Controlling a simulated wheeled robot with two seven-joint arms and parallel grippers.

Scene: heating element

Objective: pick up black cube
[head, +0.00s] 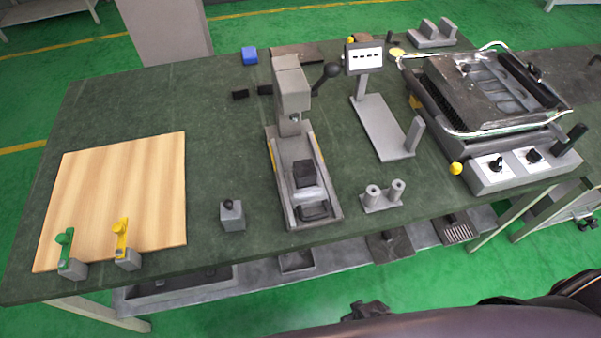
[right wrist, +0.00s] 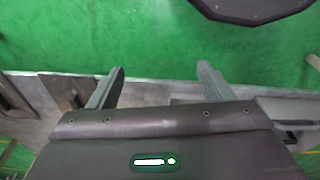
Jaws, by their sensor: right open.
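A black cube (head: 304,173) sits on the bed of the grey press (head: 292,95) in the middle of the table in the head view. Green floor and a grey shelf lie beyond the fingers, and no cube shows there. My left gripper is not in view.
A grey block with a black knob (head: 232,215) stands left of the press. A twin-post holder (head: 382,196) stands to its right. A wooden board (head: 120,195) with green and yellow levers lies at left. A large heating device (head: 490,100) fills the right.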

